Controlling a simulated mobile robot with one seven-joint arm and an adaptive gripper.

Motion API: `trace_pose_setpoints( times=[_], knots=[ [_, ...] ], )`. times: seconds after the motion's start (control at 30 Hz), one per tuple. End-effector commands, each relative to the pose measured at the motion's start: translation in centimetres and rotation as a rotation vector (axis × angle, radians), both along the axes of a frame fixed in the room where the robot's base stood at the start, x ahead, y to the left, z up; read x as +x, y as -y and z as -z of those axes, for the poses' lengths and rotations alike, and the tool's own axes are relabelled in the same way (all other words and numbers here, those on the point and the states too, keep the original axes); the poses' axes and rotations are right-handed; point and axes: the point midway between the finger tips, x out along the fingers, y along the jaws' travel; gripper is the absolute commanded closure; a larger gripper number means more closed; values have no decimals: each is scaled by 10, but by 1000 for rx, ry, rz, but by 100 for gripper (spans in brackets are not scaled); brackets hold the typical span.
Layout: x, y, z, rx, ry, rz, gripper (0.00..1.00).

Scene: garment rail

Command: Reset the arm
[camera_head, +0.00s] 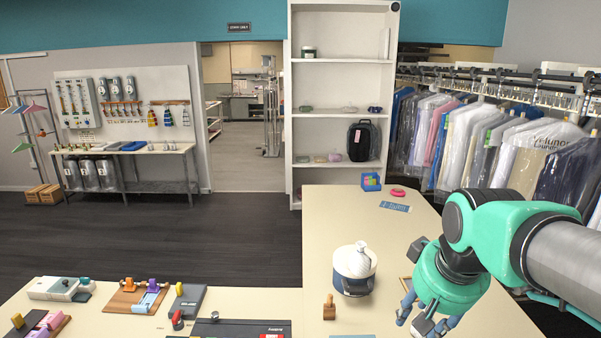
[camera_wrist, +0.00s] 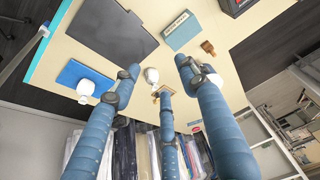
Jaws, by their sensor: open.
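My green arm reaches in from the right in the head view. My gripper (camera_head: 428,312) points down over the right part of the cream table (camera_head: 325,215), with blue-grey fingers. In the wrist view my gripper (camera_wrist: 158,80) shows its fingers spread apart with nothing held between them. A small white object (camera_wrist: 151,75) and a small wooden frame (camera_wrist: 162,91) show beyond the fingertips, apart from them as far as I can tell. The lower ends of the fingers are partly cut off by the head view's bottom edge.
A white lidded pot (camera_head: 354,268) and a wooden stamp (camera_head: 329,308) stand left of my gripper. Hanging bagged garments (camera_head: 475,140) line the right side. A white shelf (camera_head: 340,80) stands behind.

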Motion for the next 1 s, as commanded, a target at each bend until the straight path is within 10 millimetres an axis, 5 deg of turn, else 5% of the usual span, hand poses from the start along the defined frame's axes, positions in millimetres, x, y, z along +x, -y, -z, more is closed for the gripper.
trace_pose_setpoints(
  times=[0.5,1.0],
  knots=[
    [-101,-15,44,16,110,7,57],
    [-121,-18,57,21,131,10,57]
  ],
)
